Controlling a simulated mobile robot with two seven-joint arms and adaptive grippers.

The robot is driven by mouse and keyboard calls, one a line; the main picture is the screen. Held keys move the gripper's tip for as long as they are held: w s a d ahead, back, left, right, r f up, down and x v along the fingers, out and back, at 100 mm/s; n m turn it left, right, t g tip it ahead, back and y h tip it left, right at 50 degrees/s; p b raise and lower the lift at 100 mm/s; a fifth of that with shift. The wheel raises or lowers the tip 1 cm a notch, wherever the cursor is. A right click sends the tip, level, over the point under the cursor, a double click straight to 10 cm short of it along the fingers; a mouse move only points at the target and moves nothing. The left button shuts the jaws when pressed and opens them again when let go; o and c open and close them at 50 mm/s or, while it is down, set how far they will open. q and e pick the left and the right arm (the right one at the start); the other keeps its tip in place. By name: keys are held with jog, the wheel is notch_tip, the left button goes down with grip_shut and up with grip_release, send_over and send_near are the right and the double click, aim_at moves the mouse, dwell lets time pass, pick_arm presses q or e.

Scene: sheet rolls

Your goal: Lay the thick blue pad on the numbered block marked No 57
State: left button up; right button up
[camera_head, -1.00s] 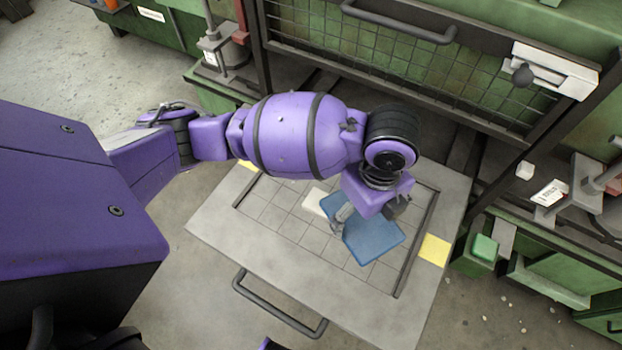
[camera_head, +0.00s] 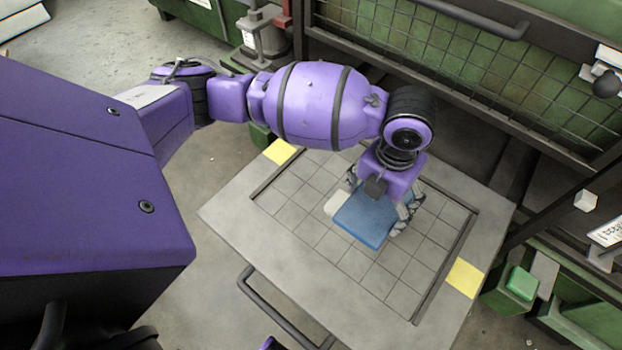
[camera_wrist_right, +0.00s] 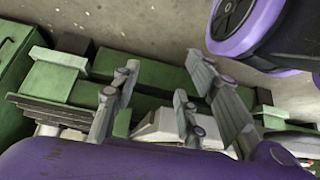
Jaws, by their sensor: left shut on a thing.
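The blue pad (camera_head: 366,221) is over the gridded middle of the grey table, in the head view. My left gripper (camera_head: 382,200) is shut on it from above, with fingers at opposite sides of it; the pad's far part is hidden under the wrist. I cannot tell whether the pad touches the table. A pale block (camera_head: 336,204) shows at the pad's left edge, partly covered. No number 57 can be read anywhere. My right gripper (camera_wrist_right: 163,85) is open and empty in the right wrist view, away from the pad.
The grey table (camera_head: 240,215) has a raised dark rail, yellow patches (camera_head: 465,278) and a front handle (camera_head: 275,310). Green machinery with a mesh guard (camera_head: 470,70) stands behind. A green block (camera_head: 522,283) and a small white cube (camera_head: 585,200) lie to the right.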

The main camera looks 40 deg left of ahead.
aim_at(362, 200)
pick_arm(q)
jog(key=a+f, duration=0.1)
jog(key=f, duration=0.1)
jog(key=w+a+f, duration=0.1)
jog(key=a+f, duration=0.1)
jog(key=shift+a+f+b, duration=0.15)
jog(key=shift+f+b, duration=0.1)
jog(key=shift+b, duration=0.1)
jog(key=f, duration=0.3)
jog(key=shift+w+a+f+b, duration=0.1)
jog(key=shift+a+f+b, duration=0.1)
jog(key=shift+f+b, duration=0.15)
jog(key=shift+r, duration=0.1)
pick_arm(e)
jog(key=shift+s+d+f, duration=0.1)
jog(key=shift+s+f, duration=0.3)
jog(key=shift+f, duration=0.4)
pick_arm(q)
jog(key=o, duration=1.1)
notch_tip(362, 200, up, 12)
jog(key=shift+r+p, duration=0.1)
jog(key=shift+p, duration=0.95)
pick_arm(e)
jog(key=shift+w+r, duration=0.3)
jog(key=shift+r, duration=0.55)
